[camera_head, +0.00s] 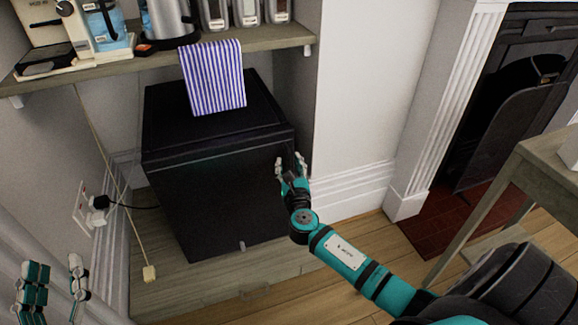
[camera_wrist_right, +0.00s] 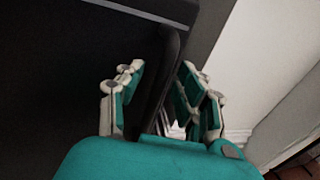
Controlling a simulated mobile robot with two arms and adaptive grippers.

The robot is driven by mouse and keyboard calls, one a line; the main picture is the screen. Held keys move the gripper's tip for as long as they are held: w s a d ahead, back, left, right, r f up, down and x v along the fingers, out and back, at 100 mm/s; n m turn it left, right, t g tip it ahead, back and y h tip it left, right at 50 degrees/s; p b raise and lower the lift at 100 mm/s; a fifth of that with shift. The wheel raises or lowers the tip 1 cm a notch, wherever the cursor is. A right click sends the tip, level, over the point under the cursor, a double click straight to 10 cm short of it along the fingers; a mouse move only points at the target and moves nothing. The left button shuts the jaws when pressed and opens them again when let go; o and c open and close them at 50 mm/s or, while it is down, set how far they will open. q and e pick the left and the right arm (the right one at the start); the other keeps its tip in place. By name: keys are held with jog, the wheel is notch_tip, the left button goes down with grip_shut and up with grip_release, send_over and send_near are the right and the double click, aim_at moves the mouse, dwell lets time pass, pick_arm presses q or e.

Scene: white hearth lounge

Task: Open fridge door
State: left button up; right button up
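My right gripper (camera_head: 290,164) is at the right edge of the fridge front. In the right wrist view its spread fingers (camera_wrist_right: 162,82) are on either side of a dark upright strip, which looks like the door handle (camera_wrist_right: 168,62). The left finger looks apart from the strip; contact on the right cannot be told. My left gripper (camera_head: 55,272) is open and empty at the lower left, away from the fridge.
A shelf (camera_head: 270,38) above the fridge holds a kettle (camera_head: 170,22), a coffee machine (camera_head: 45,35) and canisters (camera_head: 247,12). A striped towel (camera_head: 213,78) hangs from it. A table (camera_head: 535,160) stands at right. Floor before the fridge is clear.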

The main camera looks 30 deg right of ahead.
jog(key=shift+w, duration=0.1)
jog(key=shift+c, duration=0.4)
grip_shut()
